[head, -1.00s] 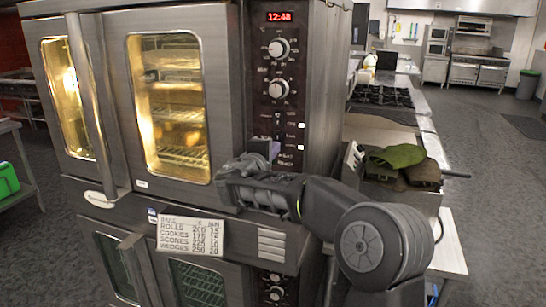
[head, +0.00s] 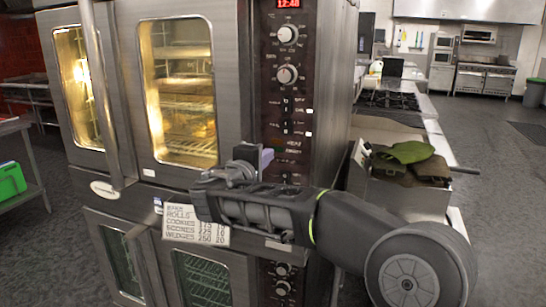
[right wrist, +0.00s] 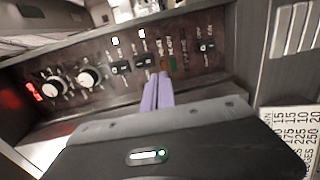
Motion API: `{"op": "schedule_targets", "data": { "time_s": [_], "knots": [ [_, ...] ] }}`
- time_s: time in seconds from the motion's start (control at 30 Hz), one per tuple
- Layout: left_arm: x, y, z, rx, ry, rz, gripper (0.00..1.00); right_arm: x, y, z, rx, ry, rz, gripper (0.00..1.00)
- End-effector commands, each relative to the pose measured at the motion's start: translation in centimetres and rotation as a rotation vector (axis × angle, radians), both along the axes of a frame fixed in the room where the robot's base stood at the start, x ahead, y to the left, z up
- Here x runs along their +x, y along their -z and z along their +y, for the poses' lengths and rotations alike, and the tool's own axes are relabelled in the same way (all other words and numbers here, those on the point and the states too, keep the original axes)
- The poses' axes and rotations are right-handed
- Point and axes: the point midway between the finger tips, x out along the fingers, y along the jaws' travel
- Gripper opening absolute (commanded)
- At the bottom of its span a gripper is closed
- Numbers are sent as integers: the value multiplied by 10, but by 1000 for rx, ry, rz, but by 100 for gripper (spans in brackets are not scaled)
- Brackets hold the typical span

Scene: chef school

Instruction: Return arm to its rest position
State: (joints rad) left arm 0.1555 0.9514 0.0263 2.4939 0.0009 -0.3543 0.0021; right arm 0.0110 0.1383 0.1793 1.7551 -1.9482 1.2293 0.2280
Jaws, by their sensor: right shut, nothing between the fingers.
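My right arm reaches in from the lower right in the head view, its forearm lying across the front of the oven (head: 225,80). My right gripper (head: 266,157) is in front of the lower part of the oven's control panel (head: 287,75). In the right wrist view its purple-grey fingers (right wrist: 157,90) are together, with nothing between them, and point towards the panel's switches (right wrist: 120,67). I cannot tell whether the fingertips touch the panel; a gap seems to show in the head view. My left gripper is not in view.
A baking-time card (head: 195,226) is on the oven front, partly behind my arm. Green and brown oven mitts (head: 408,153) lie on the counter at right. A stove (head: 388,101) stands behind them. Floor is open at far right.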

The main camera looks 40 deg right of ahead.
Motion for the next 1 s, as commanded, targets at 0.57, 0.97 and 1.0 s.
{"op": "schedule_targets", "data": {
  "time_s": [0.57, 0.97, 1.0],
  "knots": [
    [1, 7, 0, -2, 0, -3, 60, -12, 2, 17, 0, 1, 0, 0],
    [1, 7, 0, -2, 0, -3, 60, 3, 17, 31, 46, -85, 37, 0],
    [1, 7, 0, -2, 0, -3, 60, 9, 28, 38, 81, -121, 57, 0]
  ]
}}
